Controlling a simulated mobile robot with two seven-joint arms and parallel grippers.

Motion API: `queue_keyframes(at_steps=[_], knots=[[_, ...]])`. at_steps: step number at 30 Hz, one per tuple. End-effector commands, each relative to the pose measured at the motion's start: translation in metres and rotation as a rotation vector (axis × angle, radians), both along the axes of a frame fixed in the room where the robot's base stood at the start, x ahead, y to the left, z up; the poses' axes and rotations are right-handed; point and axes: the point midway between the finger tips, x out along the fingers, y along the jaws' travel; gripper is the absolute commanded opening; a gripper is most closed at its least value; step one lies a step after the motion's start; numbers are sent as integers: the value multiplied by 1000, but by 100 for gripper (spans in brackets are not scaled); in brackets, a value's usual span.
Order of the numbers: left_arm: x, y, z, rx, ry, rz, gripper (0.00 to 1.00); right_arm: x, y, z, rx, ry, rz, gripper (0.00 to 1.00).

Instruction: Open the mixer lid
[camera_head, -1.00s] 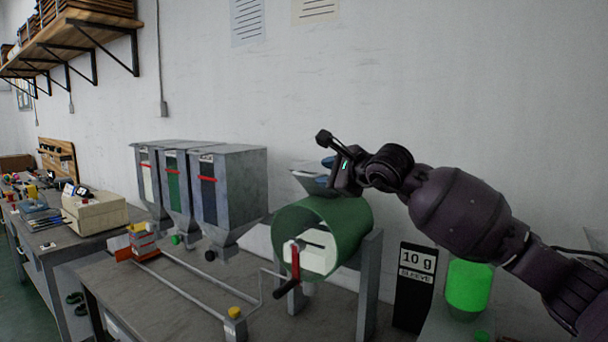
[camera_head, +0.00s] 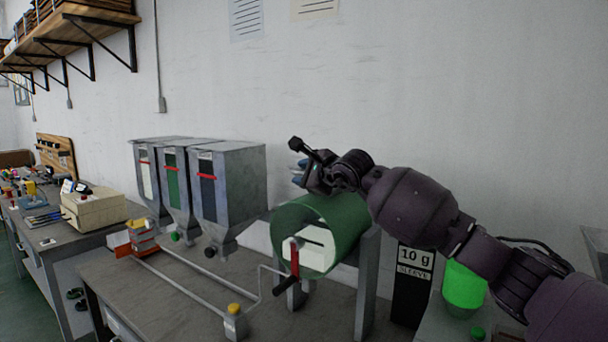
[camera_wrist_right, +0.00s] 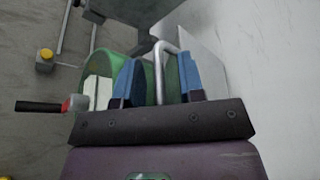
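The mixer is a green drum (camera_head: 350,222) on grey legs, with a white panel and a red-and-black crank at its front. My right gripper (camera_head: 299,172) is over the top of the drum. In the right wrist view its two blue fingers (camera_wrist_right: 158,80) are apart. A curved silver handle (camera_wrist_right: 165,50) shows between them, with no clear contact. A light grey plate (camera_wrist_right: 203,58), perhaps the lid, stands beside the handle. In the head view my arm hides this area, so I cannot tell the lid's angle. My left gripper is out of view.
Three grey hoppers (camera_head: 228,190) stand left of the mixer. A black "10 g sleeve" sign (camera_head: 412,285) and a bright green container (camera_head: 463,288) are at the right. A thin rail (camera_head: 185,288) crosses the bench. The wall is close behind.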

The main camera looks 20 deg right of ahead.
Motion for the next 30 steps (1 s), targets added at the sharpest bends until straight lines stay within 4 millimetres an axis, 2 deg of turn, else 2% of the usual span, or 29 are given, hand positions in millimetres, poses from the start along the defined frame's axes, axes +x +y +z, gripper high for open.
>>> queue_keyframes(at_steps=[1,7,16,30], knots=[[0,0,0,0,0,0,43,0,0,0,0,0,0,30],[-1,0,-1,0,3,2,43,0,0,-1,0,2,0,0],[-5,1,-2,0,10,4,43,0,0,-3,4,9,1,0],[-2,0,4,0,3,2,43,0,0,10,48,40,0,0]])
